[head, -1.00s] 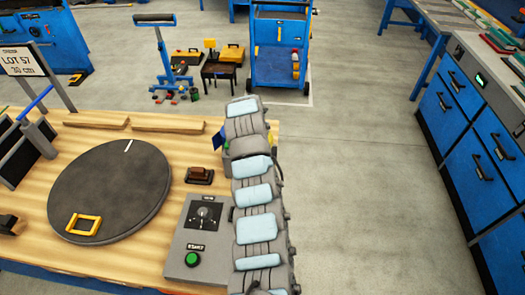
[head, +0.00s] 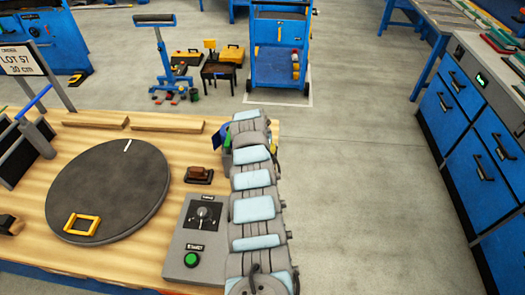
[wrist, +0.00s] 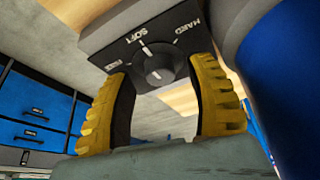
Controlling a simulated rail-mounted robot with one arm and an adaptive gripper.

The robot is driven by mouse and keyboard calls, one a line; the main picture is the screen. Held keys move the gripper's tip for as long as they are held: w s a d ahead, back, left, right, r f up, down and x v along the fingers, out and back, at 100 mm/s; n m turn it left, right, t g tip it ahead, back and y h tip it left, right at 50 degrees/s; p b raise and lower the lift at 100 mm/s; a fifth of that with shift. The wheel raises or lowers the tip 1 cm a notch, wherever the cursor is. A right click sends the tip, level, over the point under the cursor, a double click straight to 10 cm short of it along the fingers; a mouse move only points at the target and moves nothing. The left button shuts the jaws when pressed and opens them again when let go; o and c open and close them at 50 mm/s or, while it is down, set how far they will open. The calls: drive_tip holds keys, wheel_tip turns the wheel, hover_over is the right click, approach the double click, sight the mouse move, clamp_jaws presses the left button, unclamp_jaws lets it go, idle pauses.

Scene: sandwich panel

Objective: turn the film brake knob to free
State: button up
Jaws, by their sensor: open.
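The film brake knob (wrist: 158,68) is a round dark grey knob on a dark plate (wrist: 125,45) in the wrist view. White words read FREE at the left, SOFT at the middle and HARD at the right. My gripper (wrist: 163,75) is open, with one yellow-backed finger on each side of the knob. Gaps show between the fingers and the knob. In the head view, the knob and my fingers cannot be made out; my arm covers that area.
The wooden table carries a dark turntable (head: 108,190) with a yellow frame (head: 82,225). A grey control box (head: 188,245) with a selector and green button stands close beside my arm. A brown block (head: 198,174) lies behind it. Floor to the right is clear up to blue drawers (head: 470,165).

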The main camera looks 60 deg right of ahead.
drive_tip(key=shift+d+f, duration=0.1)
drive_tip(key=shift+f, duration=0.25)
clamp_jaws()
